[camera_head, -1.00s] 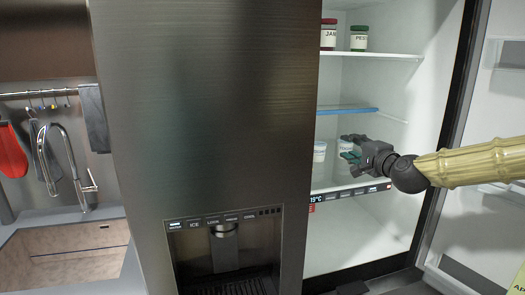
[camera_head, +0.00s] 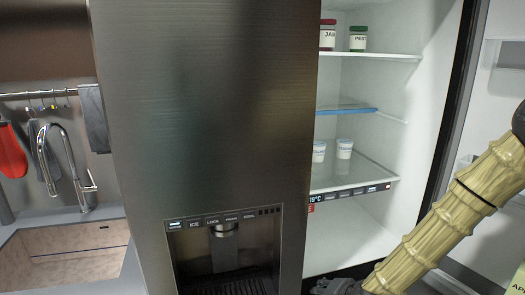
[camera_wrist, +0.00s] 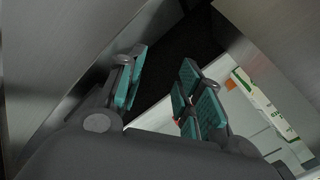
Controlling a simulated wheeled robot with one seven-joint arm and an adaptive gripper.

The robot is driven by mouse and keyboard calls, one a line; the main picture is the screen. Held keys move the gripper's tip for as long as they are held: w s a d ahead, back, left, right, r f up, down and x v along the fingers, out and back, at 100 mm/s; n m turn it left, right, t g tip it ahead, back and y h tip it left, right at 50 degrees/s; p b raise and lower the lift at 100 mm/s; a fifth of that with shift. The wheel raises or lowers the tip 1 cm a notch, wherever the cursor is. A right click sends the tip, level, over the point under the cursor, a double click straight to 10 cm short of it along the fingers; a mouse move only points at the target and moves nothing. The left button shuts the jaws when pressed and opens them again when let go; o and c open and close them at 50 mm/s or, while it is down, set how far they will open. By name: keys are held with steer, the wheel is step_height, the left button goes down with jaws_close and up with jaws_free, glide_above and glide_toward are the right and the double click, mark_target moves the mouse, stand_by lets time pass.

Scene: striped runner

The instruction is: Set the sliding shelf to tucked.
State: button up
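The fridge's middle shelf with a blue front edge (camera_head: 347,110) looks like the sliding shelf. Its blue edge sits well back inside the compartment. A pale rail (camera_head: 394,118) on the right wall runs forward from the edge's right end. The shelf's left part is hidden behind the closed steel door. My gripper (camera_head: 335,287) is low at the bottom of the head view, below and in front of the fridge interior, away from the shelf. In the wrist view, its teal-padded fingers (camera_wrist: 165,82) are apart with nothing between them. The shelf does not show there.
Two jars, red (camera_head: 328,35) and green (camera_head: 358,38), stand on the upper shelf (camera_head: 385,56). Two white tubs (camera_head: 319,151) (camera_head: 344,148) stand on the lower shelf. The open fridge door (camera_head: 490,90) is at right; the steel door (camera_head: 205,110) is at left.

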steer(key=s+f+n+g+h, duration=0.2)
steer(key=s+f+n+g, duration=0.25)
steer(key=s+f, duration=1.3)
steer(key=s+d+f+n+g, duration=0.1)
steer(key=s+d+f+g, duration=0.1)
steer(key=s, duration=0.8)
steer(key=s+d+f+n+g+h, duration=0.1)
steer(key=s+d+f+n+g, duration=0.1)
steer(key=s, duration=0.9)
steer(key=shift+f, duration=0.7)
